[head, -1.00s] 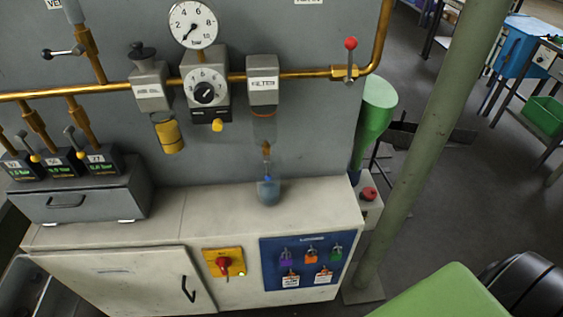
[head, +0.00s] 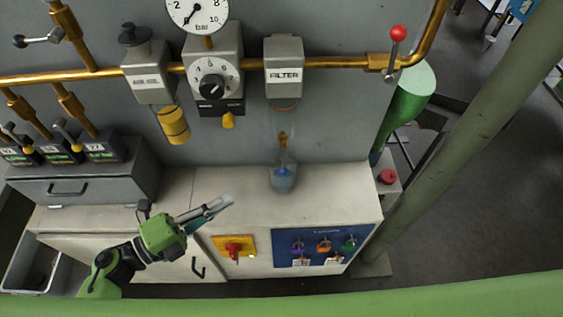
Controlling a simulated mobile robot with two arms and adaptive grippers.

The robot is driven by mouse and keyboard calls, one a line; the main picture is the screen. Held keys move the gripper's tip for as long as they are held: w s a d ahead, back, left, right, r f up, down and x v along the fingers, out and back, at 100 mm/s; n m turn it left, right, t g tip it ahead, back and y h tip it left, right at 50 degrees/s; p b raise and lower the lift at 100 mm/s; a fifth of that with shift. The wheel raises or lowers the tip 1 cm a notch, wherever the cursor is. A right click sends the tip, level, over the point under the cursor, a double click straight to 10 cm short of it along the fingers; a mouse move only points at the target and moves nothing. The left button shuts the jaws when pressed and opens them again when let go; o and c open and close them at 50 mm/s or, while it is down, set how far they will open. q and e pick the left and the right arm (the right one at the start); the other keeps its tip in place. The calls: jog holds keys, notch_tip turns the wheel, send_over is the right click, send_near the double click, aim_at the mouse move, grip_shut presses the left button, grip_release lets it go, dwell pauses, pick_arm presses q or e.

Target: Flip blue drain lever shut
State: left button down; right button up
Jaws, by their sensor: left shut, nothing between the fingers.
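The filter unit (head: 284,58) hangs on the brass pipe on the grey panel, with a clear bowl below it. The small blue drain lever (head: 283,171) shows under the bowl, at a translucent cup (head: 284,183) standing on the cabinet top. The lever is too small to tell which way it points. My right gripper is not in view.
The cabinet top (head: 225,192) is bare left of the cup. A red-knobbed valve lever (head: 398,36) stands on the pipe at right. A regulator (head: 213,75) and yellow-bottomed unit (head: 148,70) hang left of the filter. A green pillar (head: 470,130) stands at right.

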pick_arm(q)
jog(key=shift+s, duration=0.1)
jog(key=p, duration=0.4)
send_near(284, 164)
jog(key=f+x, duration=0.1)
jog(key=x, duration=0.6)
jog(key=shift+a+f, duration=0.15)
jog(key=shift+a, duration=0.05)
